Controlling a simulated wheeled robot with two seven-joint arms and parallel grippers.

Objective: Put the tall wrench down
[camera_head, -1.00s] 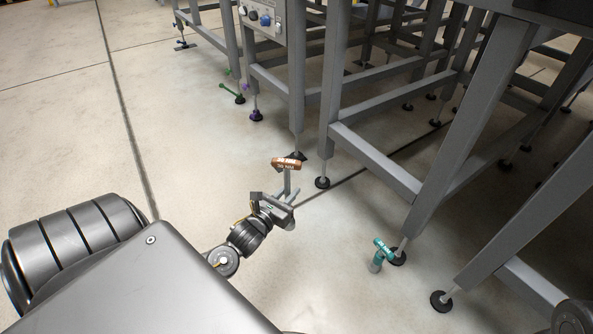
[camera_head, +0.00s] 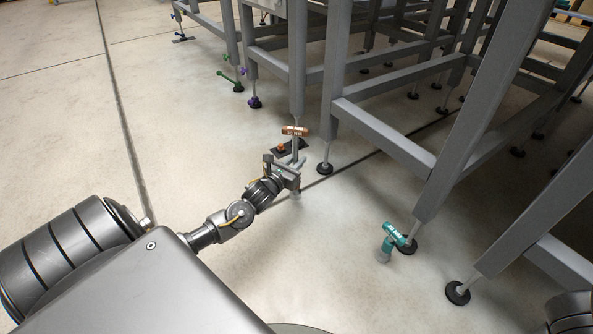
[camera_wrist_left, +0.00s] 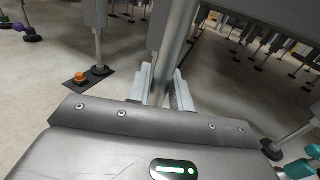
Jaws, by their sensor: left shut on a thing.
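The tall wrench (camera_head: 295,131) has an orange-brown crosspiece on top of an upright grey shaft. My left gripper (camera_head: 291,168) is shut on the shaft below the crosspiece. In the left wrist view the shaft (camera_wrist_left: 177,40) stands between the two fingers (camera_wrist_left: 163,88), and its top is out of frame. A pale lower end shows under the gripper in the head view; I cannot tell whether it touches the floor. My right gripper is not in view.
A dark plate with an orange knob (camera_head: 281,148) lies just beyond the gripper; the knob also shows in the left wrist view (camera_wrist_left: 80,77). A teal wrench (camera_head: 394,235) stands by a table foot (camera_head: 407,245). Grey frame legs (camera_head: 337,85) stand close right. Floor at left is clear.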

